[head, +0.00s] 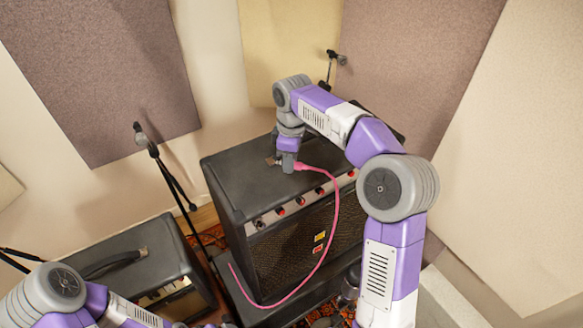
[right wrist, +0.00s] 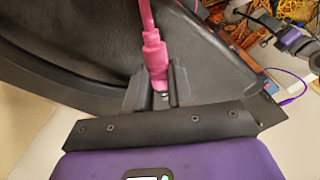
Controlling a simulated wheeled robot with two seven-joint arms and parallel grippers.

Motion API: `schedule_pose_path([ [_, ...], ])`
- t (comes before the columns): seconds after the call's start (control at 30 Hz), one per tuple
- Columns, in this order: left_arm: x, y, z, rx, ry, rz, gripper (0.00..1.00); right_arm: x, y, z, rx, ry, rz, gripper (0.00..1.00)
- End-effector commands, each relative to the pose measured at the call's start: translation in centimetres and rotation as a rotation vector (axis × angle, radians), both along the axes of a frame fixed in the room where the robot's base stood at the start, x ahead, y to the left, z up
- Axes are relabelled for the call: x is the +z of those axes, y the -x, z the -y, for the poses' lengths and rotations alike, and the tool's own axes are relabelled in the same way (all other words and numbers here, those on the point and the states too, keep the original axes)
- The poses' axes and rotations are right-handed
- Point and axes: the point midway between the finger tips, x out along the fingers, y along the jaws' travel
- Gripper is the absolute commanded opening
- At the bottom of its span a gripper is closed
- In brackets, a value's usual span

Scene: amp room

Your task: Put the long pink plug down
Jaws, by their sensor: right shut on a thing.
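The long pink plug (right wrist: 155,62) is between the fingers of my right gripper (right wrist: 156,90), which is shut on it. In the head view my right gripper (head: 287,165) is low over the top of the large black amplifier (head: 240,185), near its middle. The pink plug's end (head: 301,166) shows at the gripper's right side. I cannot tell whether the plug touches the amplifier top. Its pink cable (head: 337,212) arcs over the front edge and down past the grille. My left arm is at the bottom left; its gripper is out of the picture.
A smaller black amplifier (head: 140,260) with a handle stands at the left. A microphone stand (head: 172,180) rises between it and the wall. Another microphone (head: 335,58) is behind the large amplifier. Red knobs (head: 280,212) line its front edge. The amplifier top left of my gripper is clear.

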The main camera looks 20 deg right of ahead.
Motion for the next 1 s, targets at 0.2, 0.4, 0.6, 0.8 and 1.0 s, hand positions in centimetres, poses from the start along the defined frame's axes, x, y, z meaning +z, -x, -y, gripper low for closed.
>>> schedule_pose_path([
  [0.2,-0.1,0.0,0.0,0.000,0.000,0.000,1.00,-3.0,0.1,0.0,0.000,-0.001,-0.003,0.00],
  [0.4,-0.1,0.0,0.0,0.000,0.000,0.000,1.00,-3.2,0.0,0.0,0.000,-0.001,-0.001,0.00],
  [0.6,-0.3,0.0,0.0,0.000,0.000,0.000,1.00,-3.5,0.0,0.0,0.000,-0.001,-0.002,0.00],
  [0.8,-0.6,0.0,0.0,0.000,0.000,0.000,1.00,-4.2,0.0,0.0,0.000,-0.001,-0.002,0.00],
  [1.0,-0.7,0.0,0.0,0.000,0.000,0.000,1.00,-4.7,0.1,-0.1,0.000,-0.002,-0.009,0.00],
])
